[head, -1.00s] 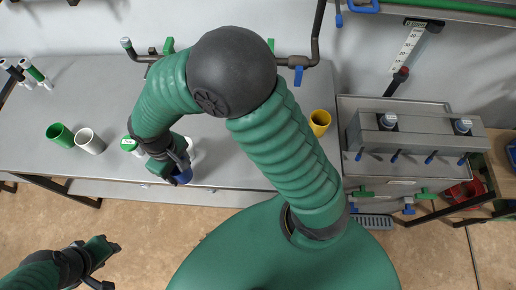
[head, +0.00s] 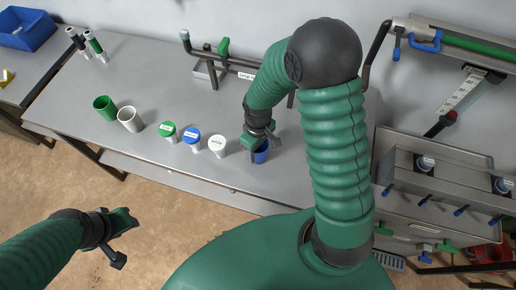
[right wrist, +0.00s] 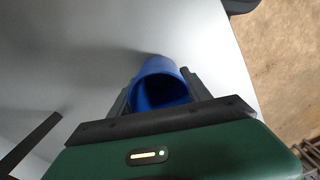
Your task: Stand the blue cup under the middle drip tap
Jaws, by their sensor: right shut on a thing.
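The blue cup (head: 262,153) is at the table's front part, right of the white-lidded bottle. My right gripper (head: 258,143) is shut on it and hides part of it. In the right wrist view the blue cup (right wrist: 158,77) sits between the fingers of my right gripper (right wrist: 163,100), its open mouth partly showing. I cannot tell whether its base touches the table. A pipe with a green valve (head: 223,47) runs along the table's back; my right arm hides its right part. I cannot pick out the middle drip tap. My left gripper (head: 122,242) is open and empty over the floor.
A green cup (head: 105,108) and a white cup (head: 130,119) stand on the left. Bottles with green (head: 168,128), blue (head: 191,135) and white (head: 217,143) lids stand between them and the blue cup. A steel unit (head: 440,180) with blue levers is at right.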

